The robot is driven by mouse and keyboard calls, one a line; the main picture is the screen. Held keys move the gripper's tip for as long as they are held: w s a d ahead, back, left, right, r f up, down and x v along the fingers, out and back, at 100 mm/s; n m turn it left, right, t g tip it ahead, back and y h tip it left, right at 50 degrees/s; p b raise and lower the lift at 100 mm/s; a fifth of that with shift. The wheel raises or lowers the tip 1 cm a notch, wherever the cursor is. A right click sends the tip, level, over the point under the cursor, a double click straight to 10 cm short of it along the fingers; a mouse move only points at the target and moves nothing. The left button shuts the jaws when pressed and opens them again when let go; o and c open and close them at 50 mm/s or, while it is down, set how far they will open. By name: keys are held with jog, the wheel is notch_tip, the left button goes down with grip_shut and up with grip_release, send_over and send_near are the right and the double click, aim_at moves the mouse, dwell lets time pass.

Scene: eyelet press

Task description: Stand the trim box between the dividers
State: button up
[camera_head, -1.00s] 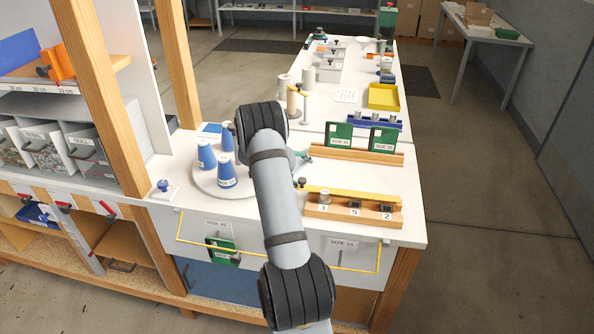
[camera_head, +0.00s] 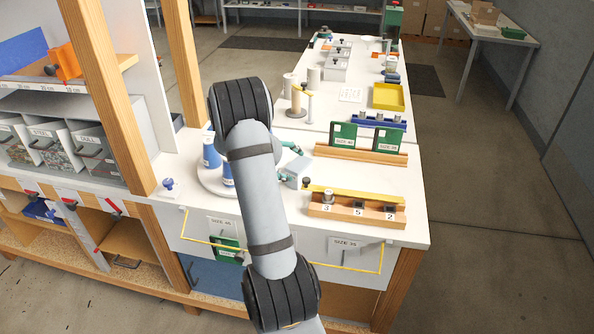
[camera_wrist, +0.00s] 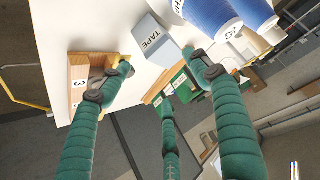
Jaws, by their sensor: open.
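A grey-blue box labelled TAPE (camera_wrist: 155,42) lies on the white bench. It also shows beside my arm in the head view (camera_head: 295,173). I read no label saying trim, so I cannot tell if this is the trim box. Two upright green plates (camera_head: 342,137) (camera_head: 386,142) stand apart in a wooden rail (camera_head: 360,154), with a gap between them. They may be the dividers. My gripper (camera_wrist: 158,62) is open and empty, its green fingers spread, with the TAPE box beyond the tips. My forearm hides part of the bench in the head view.
A wooden block (camera_head: 345,208) with numbered slots and a yellow bar (camera_head: 352,194) is near the front edge. A yellow tray (camera_head: 388,96) is farther back. Bench is bare between block and rail.

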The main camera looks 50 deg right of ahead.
aim_at(298, 168)
jog(key=p+x, duration=0.1)
jog(key=x, duration=0.5)
jog(key=shift+f, duration=0.2)
jog(key=shift+w+d+f, duration=0.1)
jog(key=shift+d+f, duration=0.3)
jog(key=shift+d, duration=0.15)
jog(key=x, duration=0.5)
jog(key=shift+a+p, duration=0.1)
jog(key=shift+p, duration=0.25)
jog(key=shift+r, duration=0.1)
jog(key=shift+c, duration=0.8)
